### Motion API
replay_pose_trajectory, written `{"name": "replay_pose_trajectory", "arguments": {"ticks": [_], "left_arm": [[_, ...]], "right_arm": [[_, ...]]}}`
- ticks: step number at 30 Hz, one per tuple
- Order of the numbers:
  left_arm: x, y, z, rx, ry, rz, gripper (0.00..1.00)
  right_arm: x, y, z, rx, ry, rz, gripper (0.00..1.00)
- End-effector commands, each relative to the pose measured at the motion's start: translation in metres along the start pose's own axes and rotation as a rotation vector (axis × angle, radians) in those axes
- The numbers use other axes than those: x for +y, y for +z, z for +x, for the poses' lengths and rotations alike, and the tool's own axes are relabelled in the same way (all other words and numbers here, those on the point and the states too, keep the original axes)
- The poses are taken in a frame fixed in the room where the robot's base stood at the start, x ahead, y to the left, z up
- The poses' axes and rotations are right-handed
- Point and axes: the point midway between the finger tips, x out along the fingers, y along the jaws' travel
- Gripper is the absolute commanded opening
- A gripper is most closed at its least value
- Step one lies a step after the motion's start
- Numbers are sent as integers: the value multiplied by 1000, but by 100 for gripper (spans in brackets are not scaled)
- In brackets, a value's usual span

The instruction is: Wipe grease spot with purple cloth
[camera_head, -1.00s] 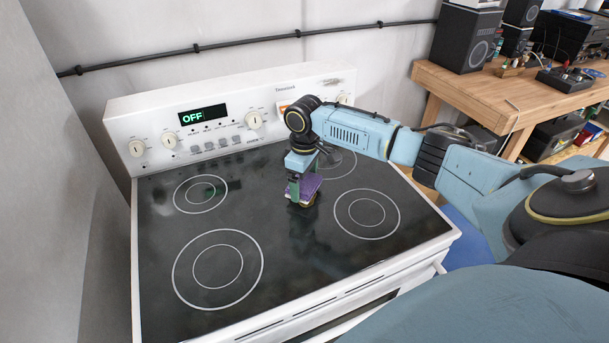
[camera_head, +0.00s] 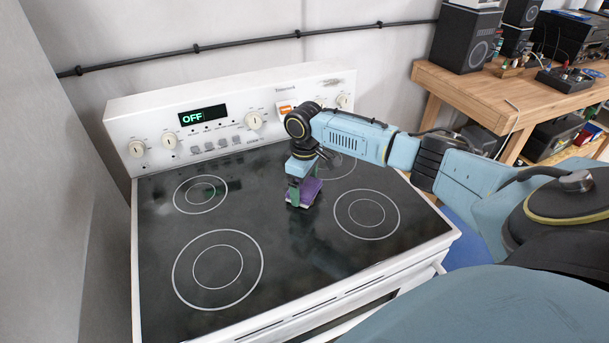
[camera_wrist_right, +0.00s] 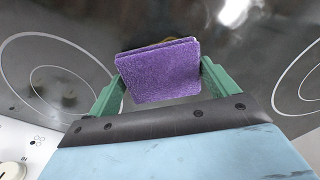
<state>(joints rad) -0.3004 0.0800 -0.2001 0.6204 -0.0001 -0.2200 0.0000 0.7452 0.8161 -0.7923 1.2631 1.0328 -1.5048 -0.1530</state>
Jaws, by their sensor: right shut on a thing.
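My right gripper (camera_head: 303,192) is over the middle of the black cooktop (camera_head: 270,215), between the burner rings. It is shut on the folded purple cloth (camera_head: 305,193), which is at or just above the glass; I cannot tell if it touches. In the right wrist view the cloth (camera_wrist_right: 160,72) sits between the two green fingers (camera_wrist_right: 162,85). A small yellow-brown edge, likely the grease spot (camera_wrist_right: 168,41), shows just past the cloth's far edge there. In the head view the cloth hides this spot. My left gripper is out of view.
The stove's white control panel (camera_head: 225,115), with knobs and an "OFF" display, rises along the back. The glass around the cloth is free of objects, with smoky smudges. A wooden bench (camera_head: 480,95) with speakers and electronics stands at the right.

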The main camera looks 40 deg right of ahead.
Motion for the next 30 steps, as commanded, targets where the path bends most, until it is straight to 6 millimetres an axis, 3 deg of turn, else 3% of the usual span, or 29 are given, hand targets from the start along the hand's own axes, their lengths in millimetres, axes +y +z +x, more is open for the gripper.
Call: {"name": "replay_pose_trajectory", "arguments": {"ticks": [30], "left_arm": [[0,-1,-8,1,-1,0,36]], "right_arm": [[0,0,3,0,0,-1,67]]}}
